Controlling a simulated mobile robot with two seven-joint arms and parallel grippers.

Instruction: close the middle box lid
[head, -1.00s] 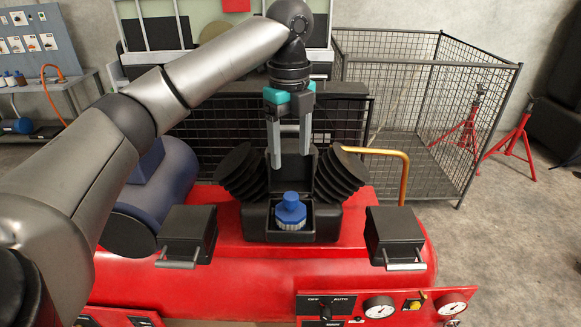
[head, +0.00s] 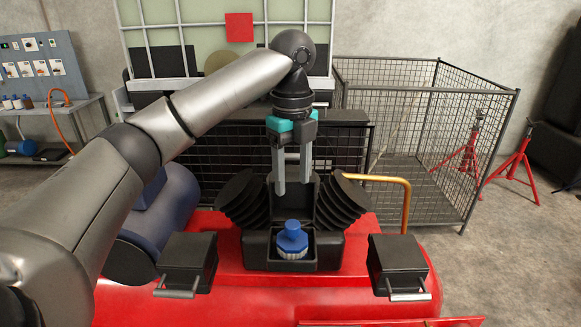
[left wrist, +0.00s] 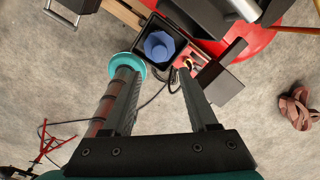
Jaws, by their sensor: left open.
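The middle box (head: 260,255) is a black open box on the red tank, holding a blue flanged spool (head: 292,237). Its dark lid (head: 328,200) appears to stand upright behind the opening, partly hidden by my gripper. My left gripper (head: 293,188) is open and empty, pointing down above the back of the box, apart from the spool. In the left wrist view the box shows beyond the fingertips (left wrist: 158,75), with the spool (left wrist: 160,46) inside it. I cannot tell whether a finger touches the lid. My right gripper is not in view.
Closed black boxes with handles stand at left (head: 188,258) and right (head: 398,262) on the red tank (head: 270,305). Black ribbed parts (head: 243,200) flank the middle box. An orange pipe (head: 405,200) rises at right. A wire cage (head: 425,130) stands behind.

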